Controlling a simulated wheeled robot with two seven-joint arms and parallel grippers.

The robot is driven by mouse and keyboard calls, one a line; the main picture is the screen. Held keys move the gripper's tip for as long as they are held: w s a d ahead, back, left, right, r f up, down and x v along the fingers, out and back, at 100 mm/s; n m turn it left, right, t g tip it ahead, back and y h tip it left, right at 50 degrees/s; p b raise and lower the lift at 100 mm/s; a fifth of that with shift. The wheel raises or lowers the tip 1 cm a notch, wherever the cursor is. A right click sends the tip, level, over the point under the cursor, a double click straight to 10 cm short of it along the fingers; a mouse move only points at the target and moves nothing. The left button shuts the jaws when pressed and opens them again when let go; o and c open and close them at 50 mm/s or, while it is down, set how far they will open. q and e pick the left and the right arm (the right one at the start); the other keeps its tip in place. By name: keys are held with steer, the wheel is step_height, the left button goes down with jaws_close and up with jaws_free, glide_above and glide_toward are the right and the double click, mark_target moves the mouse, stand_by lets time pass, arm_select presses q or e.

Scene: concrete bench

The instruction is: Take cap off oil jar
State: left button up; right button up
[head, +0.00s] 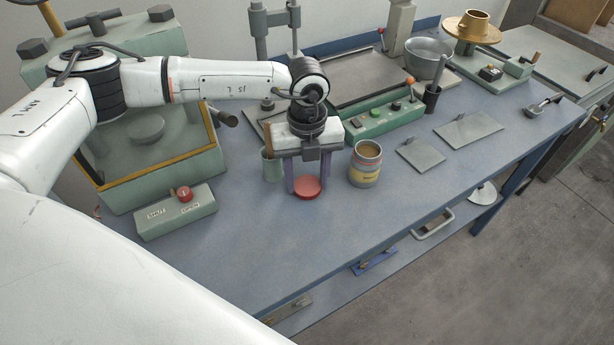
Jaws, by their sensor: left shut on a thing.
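The oil jar (364,175) stands upright on the blue bench, a small round jar with yellow, red and grey bands. Its top shows no cap, and a brownish mouth is visible. My left gripper (307,182) points down just left of the jar, apart from it. Its two purple-grey fingers are shut on a red round cap (307,189). I cannot tell whether the cap touches the bench top or hangs a little above it. My right gripper is not in view.
A green cup (271,168) stands close left of the gripper. A green control box (382,122) lies behind the jar, and a box with a red knob (175,213) is at left. Flat grey plates (420,155) lie right. The bench front (330,235) is clear.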

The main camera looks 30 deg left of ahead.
mark_target(307, 185)
arm_select(q)
steer(key=o, duration=1.1)
steer(key=shift+o, duration=0.2)
step_height(307, 185, up, 12)
steer(key=shift+r, duration=0.15)
